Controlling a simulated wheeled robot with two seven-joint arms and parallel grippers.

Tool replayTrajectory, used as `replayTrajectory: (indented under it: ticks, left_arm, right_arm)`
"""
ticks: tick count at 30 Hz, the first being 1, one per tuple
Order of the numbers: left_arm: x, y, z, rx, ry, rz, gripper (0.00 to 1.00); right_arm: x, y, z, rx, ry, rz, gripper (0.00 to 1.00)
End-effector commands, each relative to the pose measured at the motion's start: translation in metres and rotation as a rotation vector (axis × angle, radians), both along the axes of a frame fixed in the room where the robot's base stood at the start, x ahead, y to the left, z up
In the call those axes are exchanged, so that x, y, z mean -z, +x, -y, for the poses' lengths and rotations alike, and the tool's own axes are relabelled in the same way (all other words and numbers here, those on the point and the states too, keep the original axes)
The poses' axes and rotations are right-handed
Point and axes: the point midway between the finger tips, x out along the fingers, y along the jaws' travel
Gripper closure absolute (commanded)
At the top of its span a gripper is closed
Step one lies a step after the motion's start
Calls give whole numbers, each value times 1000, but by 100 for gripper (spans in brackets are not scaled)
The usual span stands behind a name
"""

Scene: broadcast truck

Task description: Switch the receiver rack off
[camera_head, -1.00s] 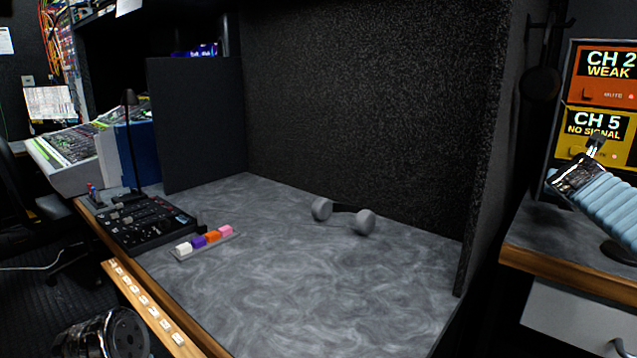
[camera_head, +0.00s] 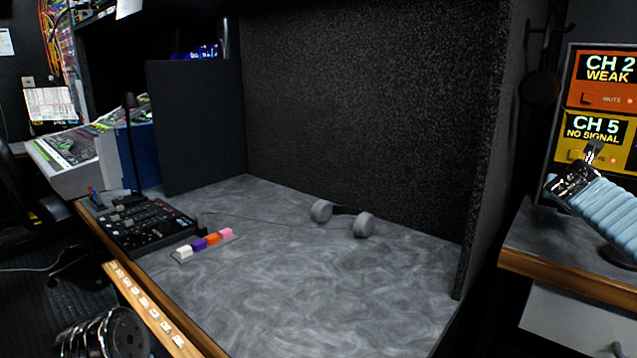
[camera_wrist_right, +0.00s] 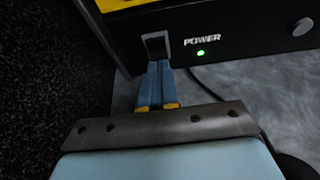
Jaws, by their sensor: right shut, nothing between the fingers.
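The receiver rack (camera_head: 573,90) stands at the right edge of the head view, with an orange CH 2 WEAK unit (camera_head: 604,83) and a yellow CH 5 NO SIGNAL unit (camera_head: 625,152). In the right wrist view its black lower panel (camera_wrist_right: 245,42) carries a dark power switch (camera_wrist_right: 156,45), a POWER label and a lit green lamp (camera_wrist_right: 201,53). My right gripper (camera_wrist_right: 158,66) is shut and empty, its tips just below the switch; I cannot tell whether they touch it. It also shows in front of the rack in the head view (camera_head: 594,150).
Grey headphones (camera_head: 343,216) lie on the grey desk (camera_head: 300,290), beside a dark partition (camera_head: 490,160). A button strip (camera_head: 206,243) and a small black mixer (camera_head: 148,225) sit at left. A cable (camera_wrist_right: 205,83) runs below the rack panel.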

Motion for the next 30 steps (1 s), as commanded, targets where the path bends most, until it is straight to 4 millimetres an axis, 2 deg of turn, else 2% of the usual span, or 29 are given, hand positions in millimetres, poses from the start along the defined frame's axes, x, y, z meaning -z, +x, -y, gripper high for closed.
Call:
replayTrajectory:
  ticks: [30]
  left_arm:
    - [-10,0,0,0,0,0,100]
  right_arm:
    - [5,11,9,0,1,-1,100]
